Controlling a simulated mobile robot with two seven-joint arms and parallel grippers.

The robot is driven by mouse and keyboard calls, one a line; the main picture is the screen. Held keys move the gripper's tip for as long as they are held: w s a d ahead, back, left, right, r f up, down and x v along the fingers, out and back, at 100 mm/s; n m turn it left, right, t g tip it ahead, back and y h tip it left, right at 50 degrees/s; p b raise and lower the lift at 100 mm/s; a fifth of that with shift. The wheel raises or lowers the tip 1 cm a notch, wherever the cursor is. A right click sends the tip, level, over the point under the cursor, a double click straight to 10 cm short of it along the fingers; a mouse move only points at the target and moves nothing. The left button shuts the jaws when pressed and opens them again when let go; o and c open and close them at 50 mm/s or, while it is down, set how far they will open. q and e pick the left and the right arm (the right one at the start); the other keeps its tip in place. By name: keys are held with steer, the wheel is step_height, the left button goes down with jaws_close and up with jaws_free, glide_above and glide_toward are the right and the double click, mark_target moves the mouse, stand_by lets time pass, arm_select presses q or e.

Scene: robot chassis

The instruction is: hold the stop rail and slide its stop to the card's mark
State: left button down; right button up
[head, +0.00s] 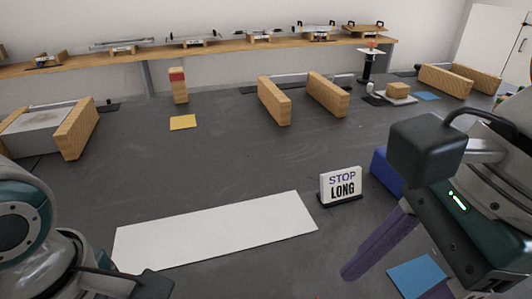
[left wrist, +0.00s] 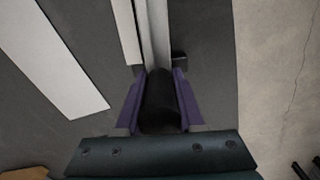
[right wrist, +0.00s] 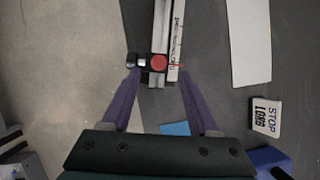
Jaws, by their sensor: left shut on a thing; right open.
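The card (head: 341,184) reads STOP LONG and stands upright right of centre in the head view; it also shows in the right wrist view (right wrist: 265,116). The stop rail (left wrist: 156,30) is a pale bar, also seen in the right wrist view (right wrist: 163,25) with a marked scale along one side. My left gripper (left wrist: 159,78) is shut on the rail's black end grip (left wrist: 160,102). The stop (right wrist: 158,63) is a dark block with a red knob on the rail. My right gripper (right wrist: 159,76) is open, its fingertips either side of the stop's near end; contact is unclear.
A white strip (head: 215,232) lies flat beside the rail. A blue block (head: 381,164) and a blue square (head: 416,277) are near my right arm.

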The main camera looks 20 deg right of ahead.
steer(key=v, duration=0.5)
steer(key=shift+d+r, duration=0.1)
steer(key=shift+r, duration=0.1)
arm_select(q)
steer(key=shift+c, duration=2.2)
jaws_free()
